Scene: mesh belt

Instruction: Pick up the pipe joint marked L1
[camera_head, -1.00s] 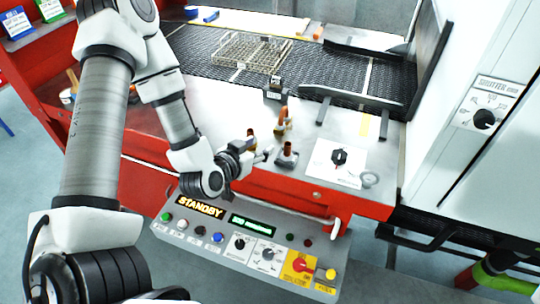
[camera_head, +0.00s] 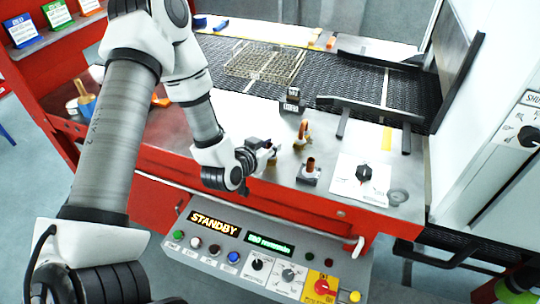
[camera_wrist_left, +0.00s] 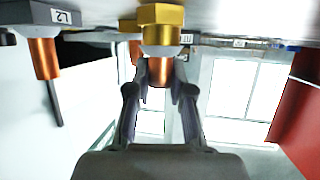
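My left gripper (camera_head: 271,149) is over the metal table beside a small group of pipe joints. In the left wrist view its two fingers (camera_wrist_left: 160,98) are open and apart, either side of the copper pipe of a joint with a brass hex nut (camera_wrist_left: 162,32). I cannot tell whether they touch it. A joint marked L2 (camera_wrist_left: 42,45) has a grey body and copper pipe. In the head view a grey-based copper joint (camera_head: 310,172) and a bent copper joint (camera_head: 302,130) stand nearby. My right gripper is not in view.
Behind are a small black stand (camera_head: 292,100) and a mesh belt (camera_head: 340,82) with a wire basket (camera_head: 263,62). A control panel (camera_head: 270,262) is in front.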

